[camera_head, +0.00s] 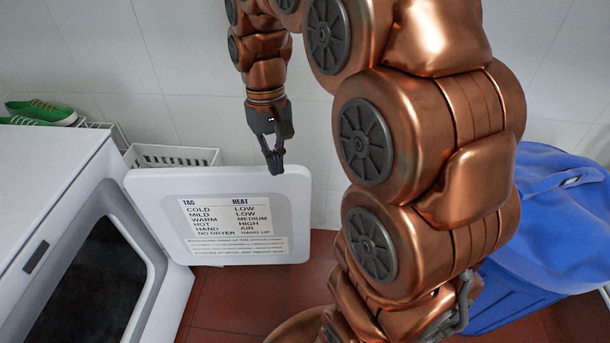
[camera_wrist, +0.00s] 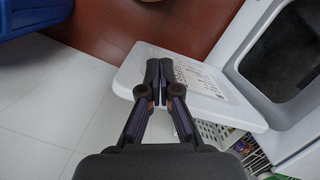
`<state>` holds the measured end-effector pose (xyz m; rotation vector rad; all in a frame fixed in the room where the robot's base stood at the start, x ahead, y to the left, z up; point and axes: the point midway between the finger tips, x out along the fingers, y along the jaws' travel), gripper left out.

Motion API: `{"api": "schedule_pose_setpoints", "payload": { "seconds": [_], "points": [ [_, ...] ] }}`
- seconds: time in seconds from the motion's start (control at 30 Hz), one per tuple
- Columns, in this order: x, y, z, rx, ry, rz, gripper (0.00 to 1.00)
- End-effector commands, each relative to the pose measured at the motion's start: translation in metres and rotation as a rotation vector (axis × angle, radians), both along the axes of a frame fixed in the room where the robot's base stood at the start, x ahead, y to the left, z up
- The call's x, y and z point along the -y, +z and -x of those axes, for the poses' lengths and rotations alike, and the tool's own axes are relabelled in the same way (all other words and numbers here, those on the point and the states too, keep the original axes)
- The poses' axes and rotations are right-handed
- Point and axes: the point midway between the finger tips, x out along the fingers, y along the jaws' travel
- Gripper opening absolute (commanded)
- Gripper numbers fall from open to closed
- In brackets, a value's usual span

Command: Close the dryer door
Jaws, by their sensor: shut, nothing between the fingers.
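The dryer (camera_head: 50,190) stands at the left of the head view with its dark drum opening (camera_head: 95,285) uncovered. Its white door (camera_head: 160,190) is swung wide open, and a printed label of tag and heat settings shows on its face. My gripper (camera_head: 273,165) is shut and empty, fingers pointing down at the door's top edge near its free end. I cannot tell whether the fingertips touch the door. In the wrist view the shut fingers (camera_wrist: 159,70) overlap the door (camera_wrist: 135,65), and the dryer opening (camera_wrist: 290,45) is at the upper right.
A white basket (camera_head: 170,156) stands behind the door. A blue bin (camera_head: 540,250) stands at the right. Bare red tiled floor (camera_head: 240,295) lies before the door, and a tiled wall is behind.

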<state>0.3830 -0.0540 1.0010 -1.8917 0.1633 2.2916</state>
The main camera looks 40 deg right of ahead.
Motion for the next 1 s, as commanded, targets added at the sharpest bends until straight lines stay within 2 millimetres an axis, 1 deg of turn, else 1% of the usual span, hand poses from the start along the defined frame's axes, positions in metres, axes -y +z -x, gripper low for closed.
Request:
{"api": "schedule_pose_setpoints", "payload": {
  "seconds": [0.03, 0.2, 0.37, 0.5, 0.7, 0.8, 0.9, 1.0],
  "points": [
    [0.009, -0.008, -0.015, -0.004, -0.02, -0.002, 0.0],
    [0.036, -0.021, -0.055, -0.012, -0.084, -0.006, 0.0],
    [0.065, -0.036, -0.089, -0.021, -0.145, -0.009, 0.0],
    [0.094, -0.054, -0.115, -0.031, -0.201, -0.011, 0.0],
    [0.137, -0.082, -0.146, -0.039, -0.284, -0.007, 0.0],
    [0.156, -0.095, -0.156, -0.048, -0.32, -0.005, 0.0],
    [0.17, -0.106, -0.163, -0.053, -0.348, -0.003, 0.0],
    [0.18, -0.112, -0.167, -0.053, -0.367, -0.001, 0.0]
  ]
}}
